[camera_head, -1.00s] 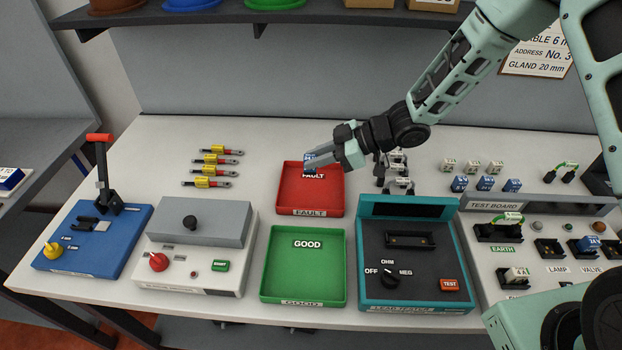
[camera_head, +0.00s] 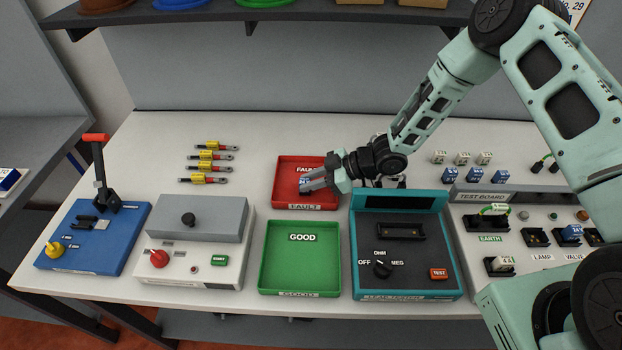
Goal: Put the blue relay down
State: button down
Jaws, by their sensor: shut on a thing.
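My gripper (camera_head: 313,182) is shut on a blue relay (camera_head: 304,181) with a white-marked face. The gripper reaches in from the right and holds the relay over the red FAULT tray (camera_head: 283,188), low and near the tray's middle. I cannot tell whether the relay touches the tray floor. The fingers hide part of the relay and of the FAULT label. The green GOOD tray (camera_head: 300,273) stands in front of the red tray and is empty.
A grey and white device (camera_head: 197,243) and a blue lever press (camera_head: 95,235) stand left. Several yellow-and-red links (camera_head: 209,157) lie behind. Several blue relays (camera_head: 474,174) stand at the right.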

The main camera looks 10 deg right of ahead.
jog(key=shift+f, duration=0.15)
jog(key=c, duration=1.3)
grip_release()
jog(key=shift+o, duration=0.2)
